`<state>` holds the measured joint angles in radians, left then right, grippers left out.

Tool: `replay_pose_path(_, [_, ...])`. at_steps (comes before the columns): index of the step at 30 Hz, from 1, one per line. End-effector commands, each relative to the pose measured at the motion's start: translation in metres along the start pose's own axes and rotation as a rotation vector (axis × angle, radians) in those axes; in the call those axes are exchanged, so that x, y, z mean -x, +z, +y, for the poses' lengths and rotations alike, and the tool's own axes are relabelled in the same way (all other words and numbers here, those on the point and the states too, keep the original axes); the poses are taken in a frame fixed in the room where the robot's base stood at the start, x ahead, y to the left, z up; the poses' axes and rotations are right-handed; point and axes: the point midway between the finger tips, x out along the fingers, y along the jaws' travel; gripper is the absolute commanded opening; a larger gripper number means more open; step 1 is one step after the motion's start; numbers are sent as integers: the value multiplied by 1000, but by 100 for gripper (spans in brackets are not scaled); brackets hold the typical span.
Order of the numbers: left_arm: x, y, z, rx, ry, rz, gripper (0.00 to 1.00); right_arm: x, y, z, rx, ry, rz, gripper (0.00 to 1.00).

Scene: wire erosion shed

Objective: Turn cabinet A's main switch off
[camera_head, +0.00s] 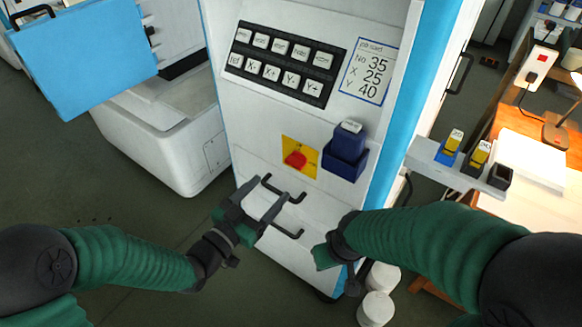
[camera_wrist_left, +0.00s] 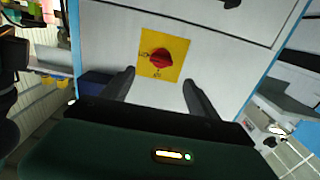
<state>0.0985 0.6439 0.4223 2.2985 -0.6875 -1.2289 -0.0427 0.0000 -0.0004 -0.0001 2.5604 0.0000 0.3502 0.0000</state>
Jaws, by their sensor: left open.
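Cabinet A's main switch is a red knob (camera_head: 296,160) on a yellow plate (camera_head: 312,149), low on the cabinet's white front. In the left wrist view the knob (camera_wrist_left: 162,60) shows ahead, in the gap between the fingertips; its small marks are too blurred to read its setting. My left gripper (camera_head: 271,189) is open and empty, just below and left of the switch, apart from it. Both its fingers show in the left wrist view (camera_wrist_left: 160,88). My right gripper (camera_head: 332,258) is lower right of the switch; its fingers are not clear.
A dark blue holder (camera_head: 345,158) juts out just right of the switch. Black handles (camera_head: 288,191) are on the front below it. A button panel (camera_head: 282,63) and job card (camera_head: 365,72) are above. A side shelf (camera_head: 452,168) holds yellow-and-blue items. White cylinders (camera_head: 376,308) stand on the floor.

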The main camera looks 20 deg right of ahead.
Motion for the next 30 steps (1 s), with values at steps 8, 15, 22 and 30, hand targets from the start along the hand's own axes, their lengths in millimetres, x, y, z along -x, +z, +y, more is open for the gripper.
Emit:
replay_pose_path(8, [-70,0,0,0,-1,3,69,-6,1,0,0,0,0,36])
replay_pose_path(15, [-104,0,-1,1,-2,1,69,-8,2,0,0,0,0,36])
replay_pose_path(22, [-106,0,-1,0,-2,0,69,-8,2,0,0,0,0,36])
replay_pose_path(30, [-106,0,-1,0,-3,-1,40,-8,2,0,0,0,0,36])
